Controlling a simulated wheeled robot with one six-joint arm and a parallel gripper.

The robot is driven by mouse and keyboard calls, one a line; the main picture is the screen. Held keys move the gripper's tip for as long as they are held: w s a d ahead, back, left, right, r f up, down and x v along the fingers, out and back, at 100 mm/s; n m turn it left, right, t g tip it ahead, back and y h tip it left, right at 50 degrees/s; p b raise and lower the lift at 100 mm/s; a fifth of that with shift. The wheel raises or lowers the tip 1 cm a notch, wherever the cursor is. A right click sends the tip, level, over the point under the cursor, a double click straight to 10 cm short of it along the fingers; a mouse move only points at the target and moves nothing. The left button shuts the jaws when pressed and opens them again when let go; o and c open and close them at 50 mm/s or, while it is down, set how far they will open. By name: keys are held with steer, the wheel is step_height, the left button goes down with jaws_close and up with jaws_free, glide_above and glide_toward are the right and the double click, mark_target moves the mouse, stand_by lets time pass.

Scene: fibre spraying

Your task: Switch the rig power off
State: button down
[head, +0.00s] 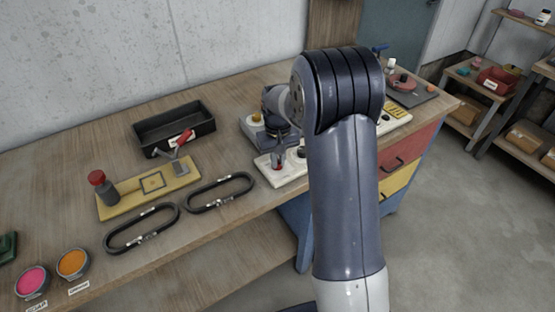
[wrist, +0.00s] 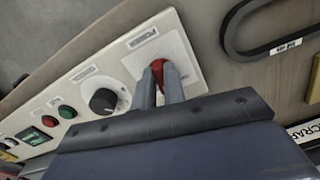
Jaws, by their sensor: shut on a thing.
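The red power switch (wrist: 157,65) stands on a white plate marked POWER at the right end of the cream control panel (wrist: 120,70) in the wrist view. My gripper (wrist: 161,76) has its two grey fingers on either side of the red switch, shut on it. The fingers hide the switch's lower part, and I cannot tell which position it is in. In the head view, the panel (head: 267,171) lies on the bench, partly behind my arm.
Beside the switch are a black dial (wrist: 103,101), a green button (wrist: 67,112) and a red button (wrist: 49,121). Two black oval loops (head: 220,192) lie left of the panel. A yellow board (head: 135,201) and a black tray (head: 172,124) stand farther left.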

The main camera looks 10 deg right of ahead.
steer(key=n, duration=0.4)
steer(key=shift+d+n, duration=0.1)
steer(key=shift+n, duration=0.2)
steer(key=shift+w+d+n+b, duration=0.15)
steer(key=shift+n+b, duration=0.15)
steer(key=shift+n, duration=2)
steer(key=c, duration=1.5)
jaws_free()
step_height(320, 180, up, 11)
steer(key=shift+f+b, duration=0.1)
steer(key=shift+b, duration=0.25)
